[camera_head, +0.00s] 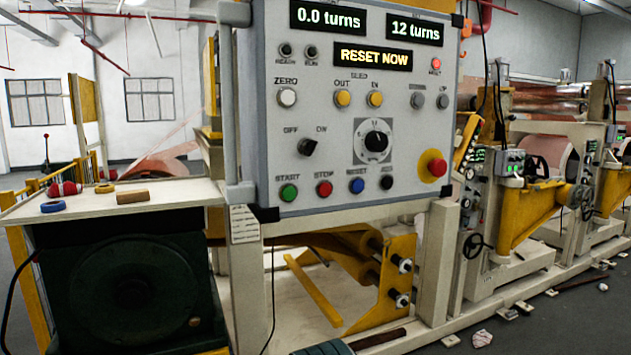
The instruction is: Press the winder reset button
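A grey control panel (330,130) faces me in the upper middle. Its blue button (356,186) sits in the bottom row under a label that reads RESET. To its left in that row are a red stop button (324,188) and a green start button (289,192), and to its right is a small black button (386,183). A yellow display (373,57) reads "RESET NOW". The displays above read "0.0 turns" (314,17) and "12 turns" (414,30). The blue button is fully visible, with nothing in front of it. My gripper is not in view.
A red mushroom knob (437,167) on a yellow base sticks out at the panel's lower right. Rollers and machine frames stand at right.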

